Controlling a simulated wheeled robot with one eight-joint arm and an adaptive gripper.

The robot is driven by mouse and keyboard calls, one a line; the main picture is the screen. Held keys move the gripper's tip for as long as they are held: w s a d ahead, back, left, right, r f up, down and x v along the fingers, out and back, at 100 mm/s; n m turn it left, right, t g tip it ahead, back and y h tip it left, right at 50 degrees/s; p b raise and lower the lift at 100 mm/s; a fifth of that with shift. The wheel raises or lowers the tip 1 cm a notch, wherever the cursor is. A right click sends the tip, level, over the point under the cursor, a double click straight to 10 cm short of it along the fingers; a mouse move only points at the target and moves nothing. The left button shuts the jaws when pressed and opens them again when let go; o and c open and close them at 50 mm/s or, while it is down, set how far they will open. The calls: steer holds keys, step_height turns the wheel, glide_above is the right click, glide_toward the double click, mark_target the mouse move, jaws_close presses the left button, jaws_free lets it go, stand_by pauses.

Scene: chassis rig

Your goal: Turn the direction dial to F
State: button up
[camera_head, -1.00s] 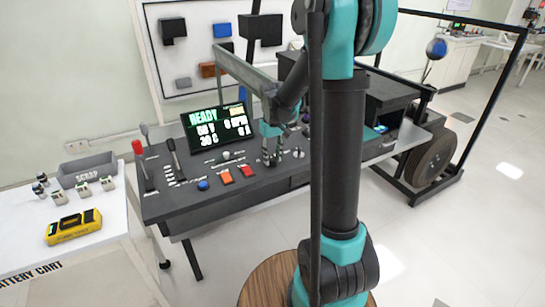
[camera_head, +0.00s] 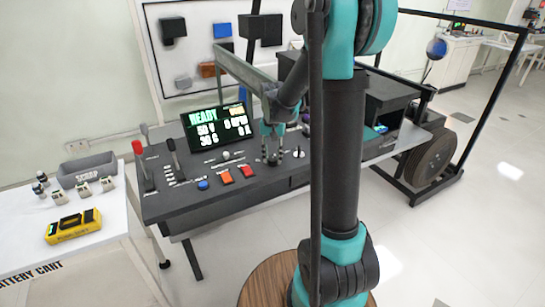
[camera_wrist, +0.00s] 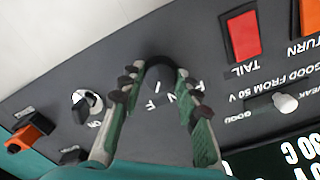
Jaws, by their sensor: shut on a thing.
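The direction dial (camera_wrist: 160,70) is a dark round knob on the black console panel, in the wrist view. White letters stand around its lower side, with an F below it and an N to the right. A pale mark on the knob seems to point down toward the F, but I cannot tell its exact setting. My gripper (camera_wrist: 160,82) has its green, dark-padded fingers on either side of the dial, shut on it.
A red TAIL button (camera_wrist: 243,35) and an orange TURN button (camera_wrist: 311,14) are close by. A key-like switch (camera_wrist: 87,105) is to the left. The READY screen (camera_head: 217,127) stands behind the panel. The battery cart (camera_head: 90,255) stands at left.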

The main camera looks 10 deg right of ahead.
mark_target(273, 159)
steer(key=shift+m, duration=0.7)
steer(key=shift+o, duration=0.2)
steer(key=shift+c, duration=0.2)
steer(key=o, duration=1.2)
step_height(273, 159, up, 12)
steer(key=s+d+f+n+t, duration=0.2)
steer(key=s+f, duration=0.5)
steer(key=s, duration=0.4)
steer(key=s+d+f+n+t, duration=0.2)
steer(key=s+f+n, duration=0.1)
steer(key=s+f, duration=0.5)
steer(key=s, duration=0.3)
